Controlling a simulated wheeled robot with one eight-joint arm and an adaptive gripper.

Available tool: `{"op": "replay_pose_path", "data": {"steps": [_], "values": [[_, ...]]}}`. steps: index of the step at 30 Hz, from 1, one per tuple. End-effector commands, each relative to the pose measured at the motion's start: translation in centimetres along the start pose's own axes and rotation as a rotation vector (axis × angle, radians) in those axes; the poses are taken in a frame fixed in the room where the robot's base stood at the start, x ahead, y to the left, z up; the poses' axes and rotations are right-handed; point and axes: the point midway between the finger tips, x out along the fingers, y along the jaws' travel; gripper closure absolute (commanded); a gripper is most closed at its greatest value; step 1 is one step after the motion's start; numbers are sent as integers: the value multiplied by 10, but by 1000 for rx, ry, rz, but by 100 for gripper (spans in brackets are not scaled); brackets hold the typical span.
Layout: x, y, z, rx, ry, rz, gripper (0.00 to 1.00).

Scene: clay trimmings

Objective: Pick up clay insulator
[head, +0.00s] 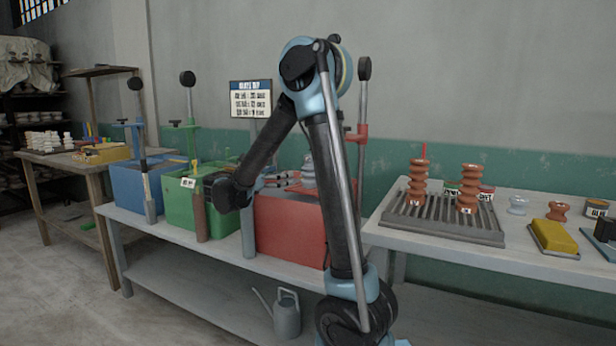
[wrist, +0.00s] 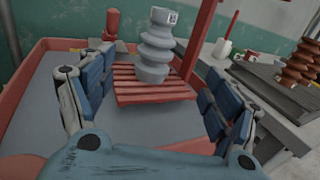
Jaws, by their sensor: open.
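A grey ribbed clay insulator (wrist: 155,52) stands upright on a red slatted rack (wrist: 130,97) inside the red bin (wrist: 24,92) in the wrist view. A small tag is near its top. My gripper (wrist: 152,74) is open, its two blue-padded fingers spread left and right of the view, with the insulator ahead between them and apart from both. In the head view, the insulator (head: 308,174) shows only partly above the red bin (head: 288,228), beside my arm link. My gripper (head: 280,181) there is small and at the bin's top, left of the insulator.
Green (head: 185,213) and blue (head: 140,188) bins stand left of the red bin. Red post parts rise behind the insulator. Two terracotta insulators (head: 467,190) stand on a grooved rack (head: 440,219) on the right table. A watering can (head: 287,316) sits on the lower shelf.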

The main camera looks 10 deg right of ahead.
Motion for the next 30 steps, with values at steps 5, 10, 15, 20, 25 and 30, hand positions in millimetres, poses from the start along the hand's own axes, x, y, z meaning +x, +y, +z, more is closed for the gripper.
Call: {"op": "replay_pose_path", "data": {"steps": [5, 10, 15, 20, 25, 30], "values": [[26, 1, 0, 0, 0, 3, 19], [53, 2, 0, 0, 0, 3, 19], [77, 2, 0, 0, 0, 5, 19], [91, 3, 0, 1, 0, 7, 19], [96, 3, 0, 1, 0, 6, 19], [110, 4, 2, 1, 0, 6, 19]]}}
